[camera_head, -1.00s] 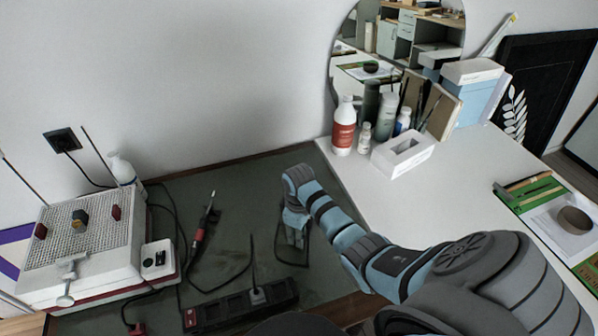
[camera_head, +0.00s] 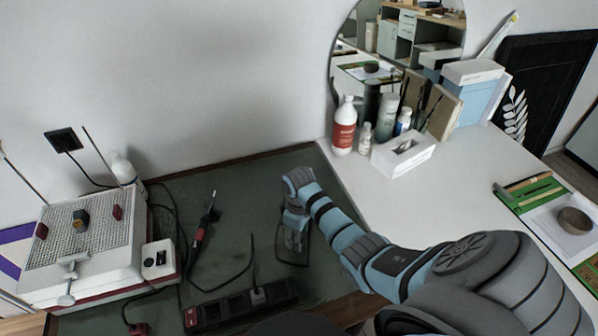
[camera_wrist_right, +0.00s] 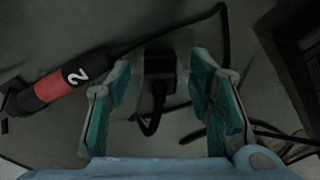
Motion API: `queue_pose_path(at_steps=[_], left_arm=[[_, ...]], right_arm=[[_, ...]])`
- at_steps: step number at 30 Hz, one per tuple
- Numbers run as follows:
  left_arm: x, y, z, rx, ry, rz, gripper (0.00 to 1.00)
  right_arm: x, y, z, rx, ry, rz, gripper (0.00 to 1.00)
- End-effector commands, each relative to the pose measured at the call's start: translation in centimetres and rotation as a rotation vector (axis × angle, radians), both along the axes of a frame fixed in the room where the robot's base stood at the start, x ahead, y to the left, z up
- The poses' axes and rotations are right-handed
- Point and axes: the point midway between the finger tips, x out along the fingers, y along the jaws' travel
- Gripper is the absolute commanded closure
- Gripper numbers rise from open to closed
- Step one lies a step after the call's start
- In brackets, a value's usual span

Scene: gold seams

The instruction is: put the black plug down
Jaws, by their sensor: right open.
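In the right wrist view the black plug (camera_wrist_right: 158,66) lies on the dark green mat, between the fingertips of my right gripper (camera_wrist_right: 161,75). The fingers have teal pads and are spread apart, with a gap visible on both sides of the plug. A black cord loops from the plug's near end. In the head view my right gripper (camera_head: 295,238) points down at the mat, left of the white table. The plug itself cannot be made out there; the gripper hides it. My left gripper is not in view.
A power strip (camera_head: 240,304) with a plug in it lies near the mat's front edge. A red-handled tool (camera_head: 202,232) and loose cables lie left of the gripper. A white perforated-top device (camera_head: 75,245) stands at far left. The white table (camera_head: 440,195) rises to the right.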

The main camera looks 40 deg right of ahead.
Motion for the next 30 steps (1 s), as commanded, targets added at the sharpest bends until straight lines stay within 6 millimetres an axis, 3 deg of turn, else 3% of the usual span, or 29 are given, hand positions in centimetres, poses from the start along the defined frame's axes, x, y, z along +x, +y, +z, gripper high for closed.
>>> queue_pose_path(at_steps=[5, 15, 18, 30], left_arm=[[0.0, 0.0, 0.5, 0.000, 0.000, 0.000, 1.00], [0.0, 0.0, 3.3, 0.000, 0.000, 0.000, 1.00], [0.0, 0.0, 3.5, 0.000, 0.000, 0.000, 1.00], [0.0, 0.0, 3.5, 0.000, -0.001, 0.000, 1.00]], right_arm=[[0.0, 0.0, 1.4, -0.001, -0.002, 0.001, 0.52], [0.1, -0.1, 10.9, -0.001, -0.004, 0.000, 0.52], [0.1, 0.0, 12.5, 0.000, -0.004, 0.000, 0.52], [0.1, 0.0, 13.2, 0.000, 0.000, 0.000, 0.52]])
